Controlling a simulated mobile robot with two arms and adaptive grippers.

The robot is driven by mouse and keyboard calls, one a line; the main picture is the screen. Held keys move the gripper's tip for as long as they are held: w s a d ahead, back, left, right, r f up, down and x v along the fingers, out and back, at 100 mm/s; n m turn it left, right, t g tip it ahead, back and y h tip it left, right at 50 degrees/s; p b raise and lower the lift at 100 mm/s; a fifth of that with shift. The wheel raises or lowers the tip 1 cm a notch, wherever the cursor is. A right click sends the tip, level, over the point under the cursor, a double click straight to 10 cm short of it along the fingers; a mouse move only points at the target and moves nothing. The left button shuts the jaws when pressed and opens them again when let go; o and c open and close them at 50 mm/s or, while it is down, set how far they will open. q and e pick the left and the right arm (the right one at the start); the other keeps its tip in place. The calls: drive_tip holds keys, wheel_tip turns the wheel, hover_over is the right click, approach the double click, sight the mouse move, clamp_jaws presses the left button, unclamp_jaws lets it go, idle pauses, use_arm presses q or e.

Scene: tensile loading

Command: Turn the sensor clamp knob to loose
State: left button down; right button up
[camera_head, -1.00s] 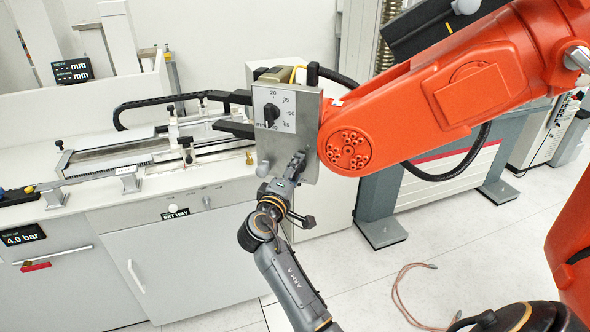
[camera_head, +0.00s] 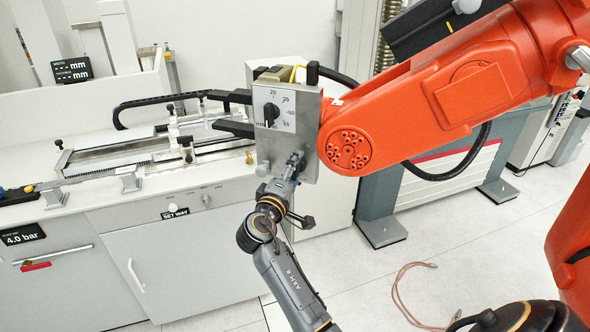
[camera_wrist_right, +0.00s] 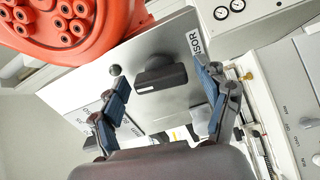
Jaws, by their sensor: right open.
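The right gripper (camera_head: 294,161) is at the lower part of a grey steel clamp head (camera_head: 310,130) on the end of the orange arm. In the right wrist view its two fingers (camera_wrist_right: 166,92) are spread open. The dark bar-shaped clamp knob (camera_wrist_right: 160,76) lies between and just beyond the fingertips, on the steel plate marked SENSOR (camera_wrist_right: 193,42). I see no finger clearly touching it. In the head view the gripper hides this knob. Above is a separate black dial knob (camera_head: 270,115) on a white numbered scale. My left gripper is not in view.
The orange arm (camera_head: 440,105) reaches in from the right, close beside the gripper. A bench with a specimen rail (camera_head: 110,155) stands at left. A loose cable (camera_head: 400,290) lies on the floor.

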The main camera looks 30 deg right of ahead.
drive_tip(key=v, duration=0.7)
drive_tip(key=shift+d, duration=0.1)
drive_tip(key=a+f+n+y+b, duration=0.2)
drive_tip(key=a+f+y, duration=0.1)
drive_tip(key=f, duration=1)
drive_tip(key=a+f+n+y+b, duration=0.15)
drive_tip(key=f+y, duration=0.25)
drive_tip(key=f, duration=0.9)
drive_tip(key=s+a+f+g+y+b, duration=0.15)
drive_tip(key=s+f, duration=0.35)
drive_tip(key=f, duration=0.6)
drive_tip(key=s+a+f+g+y+b, duration=0.1)
drive_tip(key=s+a+f+g+y, duration=0.3)
drive_tip(key=f, duration=0.8)
drive_tip(key=s+f+m+g+y+b, duration=0.1)
drive_tip(key=s+f+m+b, duration=0.15)
drive_tip(key=s+f, duration=1.55)
drive_tip(key=s+f+m+g+b, duration=0.1)
drive_tip(key=s+f+m, duration=0.1)
drive_tip(key=s, duration=0.9)
drive_tip(key=s+d+f+m+g+y+b, duration=0.1)
drive_tip(key=s+f, duration=0.4)
drive_tip(key=s, duration=0.6)
drive_tip(key=shift+d+f+m+g, duration=0.2)
drive_tip(key=shift+f+m+g, duration=0.05)
drive_tip(key=shift+m+g, duration=0.35)
